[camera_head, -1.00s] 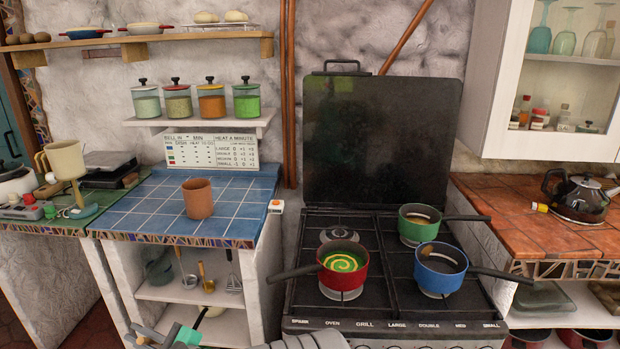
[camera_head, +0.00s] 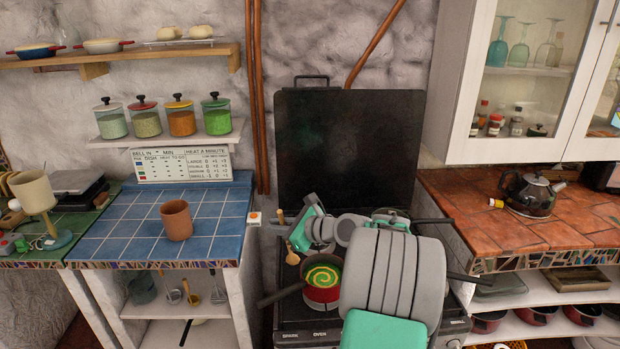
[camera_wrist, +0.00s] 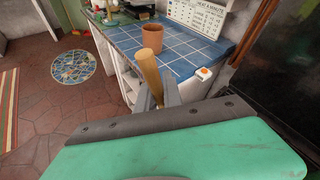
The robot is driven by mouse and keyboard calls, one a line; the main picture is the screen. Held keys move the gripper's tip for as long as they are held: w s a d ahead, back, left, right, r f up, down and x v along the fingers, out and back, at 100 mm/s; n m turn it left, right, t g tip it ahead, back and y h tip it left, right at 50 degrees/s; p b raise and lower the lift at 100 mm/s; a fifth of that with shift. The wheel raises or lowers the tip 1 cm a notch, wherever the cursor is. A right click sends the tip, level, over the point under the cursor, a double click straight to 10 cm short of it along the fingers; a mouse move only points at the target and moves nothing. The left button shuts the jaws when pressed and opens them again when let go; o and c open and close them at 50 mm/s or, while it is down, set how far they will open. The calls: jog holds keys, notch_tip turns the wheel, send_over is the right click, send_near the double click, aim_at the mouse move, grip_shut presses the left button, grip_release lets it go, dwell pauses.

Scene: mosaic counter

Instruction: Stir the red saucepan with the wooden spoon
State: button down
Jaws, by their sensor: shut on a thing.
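The red saucepan (camera_head: 321,294) stands on the stove's front left burner, its dark handle pointing left. It holds a green and yellow swirled content (camera_head: 322,275). My gripper (camera_head: 291,234) is over the stove's left side, behind and above the saucepan. It is shut on the wooden spoon (camera_head: 292,258), whose rounded end hangs low near the pan's upper left rim. I cannot tell its exact height, but it appears outside the pan. In the wrist view the spoon's wooden shaft (camera_wrist: 150,70) stands between my grey fingers. My arm hides most of the stove's right side.
A brown cup (camera_head: 176,220) stands on the blue tiled counter (camera_head: 120,232) at left. A dark raised stove lid (camera_head: 350,150) stands behind the burners. A kettle (camera_head: 530,194) is on the right counter. The green and blue pans are mostly hidden behind my arm.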

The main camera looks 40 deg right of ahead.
jog(key=s+d+r+m+g+h+p, duration=0.15)
jog(key=d+r, duration=0.25)
jog(key=d, duration=0.5)
notch_tip(320, 180, down, 12)
jog(key=s+b, duration=0.1)
jog(key=b, duration=0.5)
jog(key=shift+a+t+y, duration=0.1)
jog(key=shift+t+y, duration=0.15)
